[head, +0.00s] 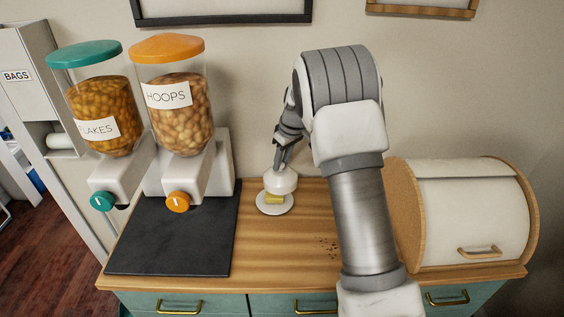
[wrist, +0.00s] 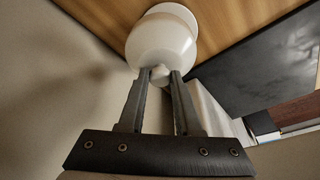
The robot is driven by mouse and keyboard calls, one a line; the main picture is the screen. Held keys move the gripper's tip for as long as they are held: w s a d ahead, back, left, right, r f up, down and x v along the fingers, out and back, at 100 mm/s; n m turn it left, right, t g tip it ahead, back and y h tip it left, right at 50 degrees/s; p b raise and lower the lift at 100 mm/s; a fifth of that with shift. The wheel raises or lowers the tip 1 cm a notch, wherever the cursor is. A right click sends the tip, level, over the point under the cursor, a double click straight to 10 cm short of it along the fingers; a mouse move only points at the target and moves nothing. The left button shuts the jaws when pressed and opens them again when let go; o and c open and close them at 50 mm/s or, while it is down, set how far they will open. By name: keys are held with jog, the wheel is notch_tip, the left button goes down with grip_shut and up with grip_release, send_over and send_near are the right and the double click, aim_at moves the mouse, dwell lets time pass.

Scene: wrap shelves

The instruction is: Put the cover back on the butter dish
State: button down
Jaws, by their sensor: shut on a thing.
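The white butter dish (head: 267,208) is a round plate on the wooden counter, with a yellow block of butter (head: 273,198) on it. My gripper (head: 281,165) is shut on the knob of the white domed cover (head: 281,181). The cover is above the dish, and the butter shows below its rim at the front. In the wrist view the gripper (wrist: 161,78) has its two fingers on the knob, with the cover (wrist: 160,42) beyond. The dish is mostly hidden there behind the cover; whether the cover touches the butter I cannot tell.
A dark mat (head: 175,240) lies left of the dish. Behind it stand a teal-lidded flakes dispenser (head: 103,110) and an orange-lidded hoops dispenser (head: 172,110). A bread bin (head: 470,215) stands at the right. Dark crumbs (head: 328,245) lie on the counter right of the dish.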

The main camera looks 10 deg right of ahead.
aim_at(277, 173)
jog(key=shift+w+a, duration=0.1)
jog(key=shift+a, duration=0.65)
jog(key=shift+a+f, duration=0.2)
jog(key=shift+f+b, duration=1.05)
jog(key=shift+f, duration=0.45)
jog(key=shift+f+b, duration=0.4)
jog(key=shift+f+b, duration=1.35)
jog(key=shift+b, duration=0.1)
dwell(0.6)
dwell(0.4)
jog(key=shift+c, duration=0.2)
grip_release()
jog(key=shift+r, duration=0.1)
